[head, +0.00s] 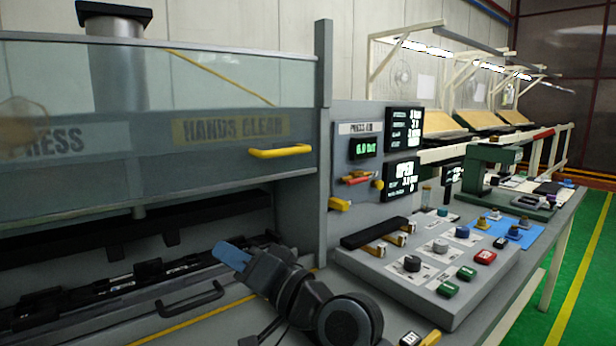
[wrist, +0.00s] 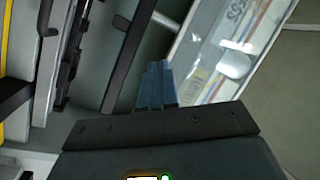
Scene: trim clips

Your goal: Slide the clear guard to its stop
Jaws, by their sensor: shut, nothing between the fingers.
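The clear guard (head: 130,165) is a see-through panel across the press front in the head view, with a yellow handle (head: 280,152) near its lower right. Its lower edge stands above an open gap over the press bed (head: 110,290). Lettering reads "HANDS CLEAR" through it. My gripper (head: 232,255), with blue fingers, is shut and empty. It is below and left of the yellow handle, in front of the bed, and apart from the handle. In the wrist view the blue fingers (wrist: 157,85) are together, and part of the guard (wrist: 225,50) shows beyond them.
A dark bar handle (head: 190,300) is at the front of the bed. The control panel (head: 440,255) with coloured buttons stands at right, beside a grey post (head: 324,150). Dark and green fixtures (head: 500,175) sit on the bench farther right.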

